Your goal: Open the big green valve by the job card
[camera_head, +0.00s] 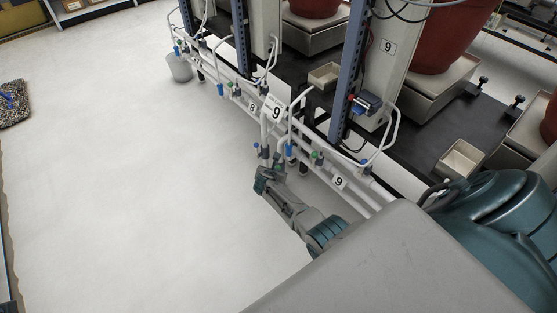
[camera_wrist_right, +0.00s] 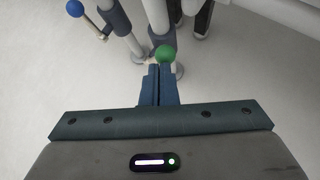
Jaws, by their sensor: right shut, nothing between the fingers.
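In the right wrist view, a round green valve knob (camera_wrist_right: 166,54) is just beyond the tips of my right gripper (camera_wrist_right: 160,70). The fingers are closed together with nothing between them; whether they touch the knob I cannot tell. In the head view my right gripper (camera_head: 262,177) is low beside the white pipes, below a larger white card marked 9 (camera_head: 276,113). A small green knob (camera_head: 314,154) shows on the pipes to its right. Which knob in the head view matches the wrist view is too small to tell. My left gripper is not in view.
A blue knob on a thin lever (camera_wrist_right: 74,8) is at the upper left of the wrist view. A lower card marked 9 (camera_head: 340,183) hangs on the pipes. A grey bucket (camera_head: 179,67) stands by the far pipe end. The floor left of the pipes is mostly free.

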